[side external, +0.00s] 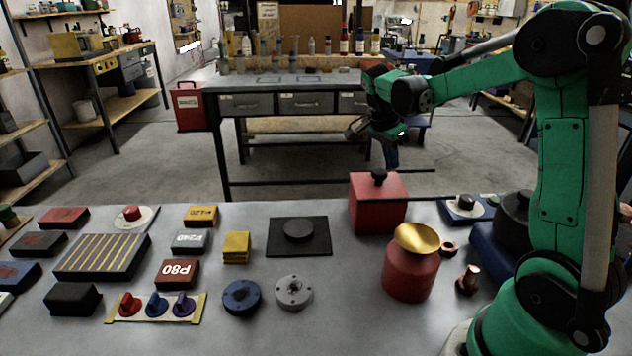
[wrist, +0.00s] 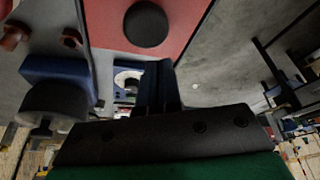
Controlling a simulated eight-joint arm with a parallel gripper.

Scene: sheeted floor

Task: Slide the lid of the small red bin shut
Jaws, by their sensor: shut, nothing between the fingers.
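The small red bin (side external: 377,217) stands near the far edge of the work surface. Its red top bears a black round knob (side external: 379,175). In the wrist view the red lid surface (wrist: 108,28) and the dark knob (wrist: 146,24) show at the top. A thin dark rail (side external: 430,199) runs along the bin's upper front and out to the right. I cannot tell whether any opening is left uncovered. My gripper (side external: 391,164) is shut and empty, pointing down just right of the knob, apart from it. Its closed fingers (wrist: 158,70) show below the knob.
A red canister with a brass funnel top (side external: 410,270) stands in front of the bin. A black plate with a round knob (side external: 299,236) lies to the left. A blue block (side external: 498,245) and small copper parts (side external: 468,279) are at the right. Free surface lies left of the bin.

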